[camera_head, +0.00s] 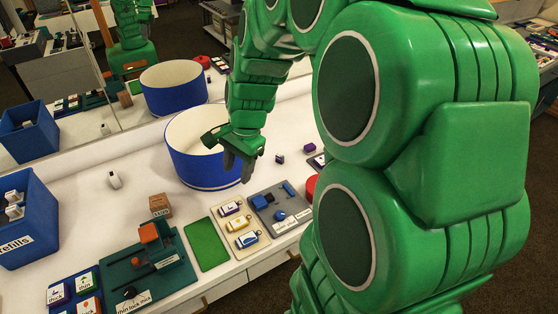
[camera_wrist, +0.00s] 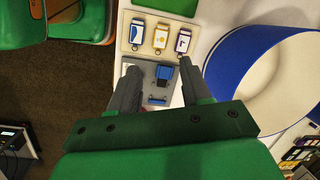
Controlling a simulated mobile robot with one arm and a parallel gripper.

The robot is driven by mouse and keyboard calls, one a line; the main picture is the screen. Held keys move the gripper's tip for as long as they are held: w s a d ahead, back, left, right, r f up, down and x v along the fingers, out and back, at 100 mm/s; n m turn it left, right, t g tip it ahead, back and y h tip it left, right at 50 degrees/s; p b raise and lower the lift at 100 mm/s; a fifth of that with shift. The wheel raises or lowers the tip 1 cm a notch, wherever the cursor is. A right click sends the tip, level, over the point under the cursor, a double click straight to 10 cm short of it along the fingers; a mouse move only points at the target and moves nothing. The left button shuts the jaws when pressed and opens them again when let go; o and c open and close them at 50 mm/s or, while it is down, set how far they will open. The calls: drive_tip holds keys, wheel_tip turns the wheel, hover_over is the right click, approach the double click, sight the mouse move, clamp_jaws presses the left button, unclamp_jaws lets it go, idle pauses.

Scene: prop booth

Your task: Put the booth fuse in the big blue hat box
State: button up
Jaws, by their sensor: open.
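The big blue hat box (camera_head: 205,172) is a round, open tub with blue outer wall and cream inside, standing on the white counter by the mirror. It also shows at right in the wrist view (camera_wrist: 226,68). My gripper (camera_head: 238,158) hangs over the hat box's right front edge in the head view; its fingers are apart with nothing between them. In the wrist view the open fingers (camera_wrist: 159,67) frame a grey tray (camera_wrist: 150,72) lying beyond them, with a blue block (camera_wrist: 164,76) and a small blue bar (camera_wrist: 157,99). I cannot tell which item is the booth fuse.
A cream tray (camera_head: 237,217) with several labelled tags lies beside a green mat (camera_head: 206,245). A teal board (camera_head: 152,272) with an orange-topped device, a cardboard block (camera_head: 160,205) and a blue refills bin (camera_head: 28,222) are left. Small purple blocks (camera_head: 280,159) sit right of the hat box.

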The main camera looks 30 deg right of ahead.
drive_tip(key=w+d+f+m, duration=0.4)
drive_tip(key=w+d+m, duration=0.1)
drive_tip(key=w, duration=0.2)
drive_tip(key=m+t, duration=0.3)
drive_tip(key=m, duration=1)
approach(280, 155)
wheel_tip(280, 155, down, 2)
drive_tip(key=shift+a+f+h, duration=0.3)
drive_tip(key=shift+a+f, duration=0.05)
drive_tip(key=shift+f, duration=0.05)
drive_tip(key=shift+w+x, duration=0.25)
drive_tip(key=shift+x, duration=1.6)
drive_tip(key=shift+w+x, duration=0.2)
drive_tip(key=shift+x, duration=1.65)
drive_tip(key=shift+a+r, duration=0.15)
drive_tip(key=shift+r, duration=0.05)
clamp_jaws()
